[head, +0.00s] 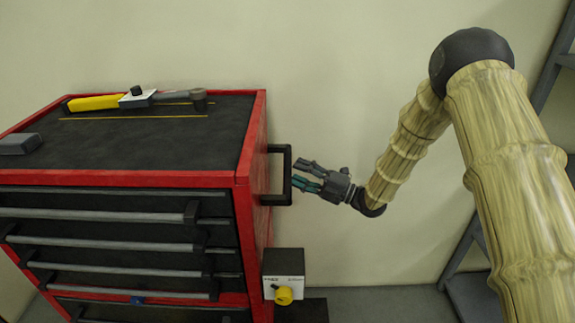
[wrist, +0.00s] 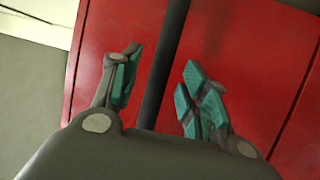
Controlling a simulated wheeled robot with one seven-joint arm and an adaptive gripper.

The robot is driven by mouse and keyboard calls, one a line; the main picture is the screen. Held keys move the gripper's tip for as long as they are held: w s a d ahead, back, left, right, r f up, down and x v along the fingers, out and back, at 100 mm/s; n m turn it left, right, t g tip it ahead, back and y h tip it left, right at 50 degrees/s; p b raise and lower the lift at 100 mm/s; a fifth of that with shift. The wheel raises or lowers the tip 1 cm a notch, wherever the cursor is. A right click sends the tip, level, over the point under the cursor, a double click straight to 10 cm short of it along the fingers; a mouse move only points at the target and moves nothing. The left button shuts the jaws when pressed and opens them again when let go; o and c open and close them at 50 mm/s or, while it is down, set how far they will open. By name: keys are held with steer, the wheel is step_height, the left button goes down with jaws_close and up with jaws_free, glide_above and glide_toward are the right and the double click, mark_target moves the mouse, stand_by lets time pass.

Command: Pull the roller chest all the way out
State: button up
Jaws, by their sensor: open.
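The red roller chest (head: 242,178) stands at the left in the head view, with a black top and several drawers with grey pulls. A black side handle (head: 288,175) sticks out from its right side. My gripper (head: 308,175) is open beside that handle, on its right. In the wrist view the handle bar (wrist: 165,62) runs between the two open fingers of my gripper (wrist: 158,88), with a gap to each finger. The red side panel (wrist: 240,60) of the chest fills most of the wrist view behind it. I cannot tell the exact depth of the bar between the fingers.
A yellow-handled tool (head: 135,98) and a small grey block (head: 20,143) lie on the chest top. A dark shelf frame (head: 470,260) stands at right.

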mark_target(287, 168)
steer(key=shift+p+x, duration=0.45)
steer(key=shift+x, duration=1.85)
steer(key=shift+c, duration=0.2)
jaws_close()
